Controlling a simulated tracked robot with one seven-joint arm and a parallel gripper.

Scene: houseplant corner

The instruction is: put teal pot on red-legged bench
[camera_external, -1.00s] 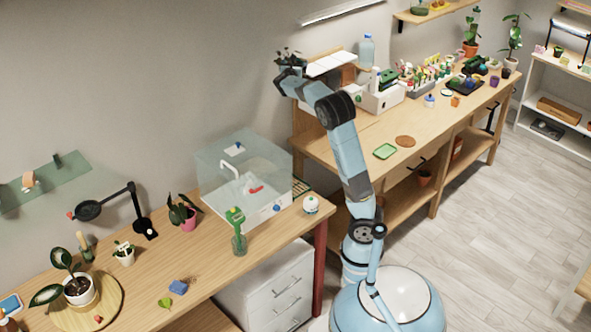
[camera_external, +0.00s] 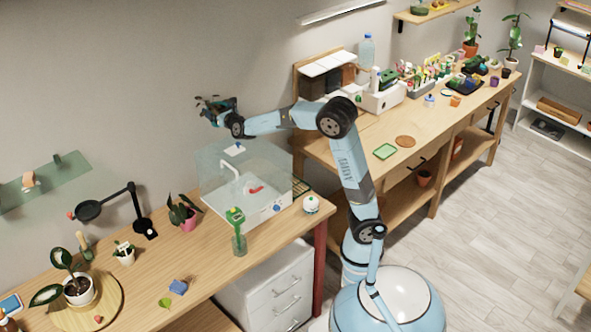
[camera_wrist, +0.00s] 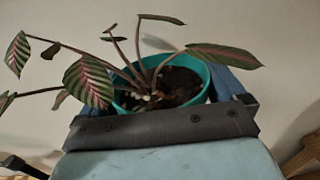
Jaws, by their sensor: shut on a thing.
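The teal pot (camera_wrist: 133,101) holds dark soil and a plant with striped, pink-veined leaves. My gripper (camera_wrist: 160,125) is shut on the pot, which shows upright between the jaws in the wrist view. In the external view my gripper (camera_external: 218,112) is raised high above the clear sink box, near the wall, and the pot there is small and hard to make out. The red-legged bench (camera_external: 320,262) is the wooden one at the lower left, with its red leg at the right end.
On the bench stand the clear-walled sink box (camera_external: 245,180), a green tool in a glass (camera_external: 238,240), a pink-potted plant (camera_external: 187,222), a black lamp (camera_external: 140,210) and a round board (camera_external: 112,310). Bare wood shows along the front. Another bench (camera_external: 375,170) stands behind.

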